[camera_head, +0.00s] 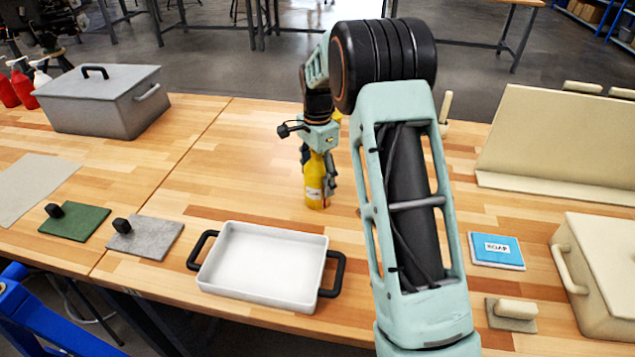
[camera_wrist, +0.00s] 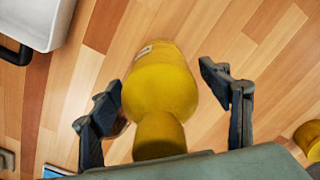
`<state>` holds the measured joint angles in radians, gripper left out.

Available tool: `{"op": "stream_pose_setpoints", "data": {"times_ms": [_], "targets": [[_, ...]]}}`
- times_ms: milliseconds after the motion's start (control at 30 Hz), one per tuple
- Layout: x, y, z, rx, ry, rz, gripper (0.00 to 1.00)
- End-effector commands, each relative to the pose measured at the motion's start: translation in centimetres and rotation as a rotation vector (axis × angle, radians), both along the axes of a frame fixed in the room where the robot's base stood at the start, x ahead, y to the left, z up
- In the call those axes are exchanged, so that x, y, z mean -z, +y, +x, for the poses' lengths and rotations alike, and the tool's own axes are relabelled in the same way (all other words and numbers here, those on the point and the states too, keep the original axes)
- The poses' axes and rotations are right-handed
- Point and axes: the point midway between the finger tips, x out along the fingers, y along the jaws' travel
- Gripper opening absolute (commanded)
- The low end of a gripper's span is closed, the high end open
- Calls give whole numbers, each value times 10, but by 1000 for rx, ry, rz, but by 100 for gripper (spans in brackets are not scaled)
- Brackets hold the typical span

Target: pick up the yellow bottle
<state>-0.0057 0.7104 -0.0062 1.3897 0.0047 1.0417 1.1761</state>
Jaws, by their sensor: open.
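The yellow bottle (camera_head: 314,180) stands on the wooden table behind the white tray, with a pale label on its side. My gripper (camera_head: 320,165) is over it, pointing down, and partly covers its upper part. In the wrist view the bottle (camera_wrist: 160,85) lies between the two dark fingers of my open gripper (camera_wrist: 161,82). The left finger is very near the bottle's side, and a narrow gap shows at the right finger. I cannot tell whether the left finger touches. A second yellow object (camera_wrist: 310,140) is cut off at the right edge of the wrist view.
A white tray (camera_head: 265,262) with black handles stands in front of the bottle. A grey lidded box (camera_head: 105,105) is at the back left. Green (camera_head: 75,219) and grey (camera_head: 146,238) pads lie left. A blue-topped block (camera_head: 496,250) and beige containers are right. Table left of the bottle is clear.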

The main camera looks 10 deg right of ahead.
Motion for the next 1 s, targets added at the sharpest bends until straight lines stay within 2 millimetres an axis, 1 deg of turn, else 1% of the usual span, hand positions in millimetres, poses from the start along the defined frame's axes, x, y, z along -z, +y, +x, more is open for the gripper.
{"op": "stream_pose_setpoints", "data": {"times_ms": [200,700,733,1000], "targets": [[1,0,0,0,-1,0,71],[1,0,0,1,0,0,16],[1,0,0,1,-1,0,14],[-1,0,0,1,-1,-1,14]]}}
